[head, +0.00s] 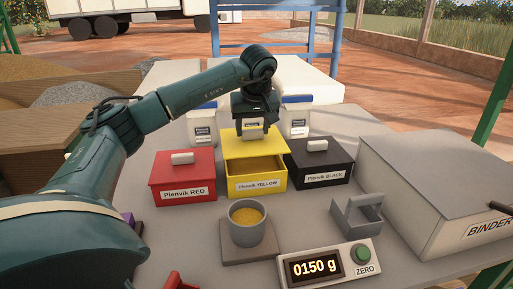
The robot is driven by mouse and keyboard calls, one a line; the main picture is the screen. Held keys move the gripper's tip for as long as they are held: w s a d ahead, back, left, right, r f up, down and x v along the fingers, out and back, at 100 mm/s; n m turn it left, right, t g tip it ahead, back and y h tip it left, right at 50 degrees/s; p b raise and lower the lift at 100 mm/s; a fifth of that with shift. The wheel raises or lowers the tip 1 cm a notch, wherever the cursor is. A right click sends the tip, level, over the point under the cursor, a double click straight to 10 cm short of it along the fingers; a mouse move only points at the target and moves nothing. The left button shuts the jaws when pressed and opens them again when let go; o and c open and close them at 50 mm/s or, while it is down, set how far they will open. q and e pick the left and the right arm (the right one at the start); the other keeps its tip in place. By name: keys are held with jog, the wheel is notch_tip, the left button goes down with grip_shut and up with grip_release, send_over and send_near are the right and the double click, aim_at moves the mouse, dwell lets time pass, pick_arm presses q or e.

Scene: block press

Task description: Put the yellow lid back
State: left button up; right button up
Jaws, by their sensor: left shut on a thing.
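The yellow lid (236,145) is held by its pale handle in my left gripper (253,131), which is shut on it. The lid is over the back part of the yellow box (257,184), labelled "Plenvik YELLOW". The front of the box's opening shows, with yellow powder inside. I cannot tell whether the lid touches the box's rear rim. My right gripper is not in view.
The red box (182,180) and black box (320,167) stand closed on either side. In front, a grey cup (247,226) of yellow powder stands on a scale plate; the display (314,268) reads 0150 g. A grey bracket (357,216) and binder box (440,190) are at right.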

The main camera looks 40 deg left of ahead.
aim_at(253, 141)
pick_arm(q)
jog(key=shift+f, duration=0.7)
notch_tip(253, 141, down, 3)
jog(key=shift+f, duration=0.1)
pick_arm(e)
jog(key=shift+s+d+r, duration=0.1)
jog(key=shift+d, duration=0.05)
pick_arm(q)
jog(key=shift+f, duration=0.35)
jog(key=o, duration=1)
jog(key=shift+o, duration=0.2)
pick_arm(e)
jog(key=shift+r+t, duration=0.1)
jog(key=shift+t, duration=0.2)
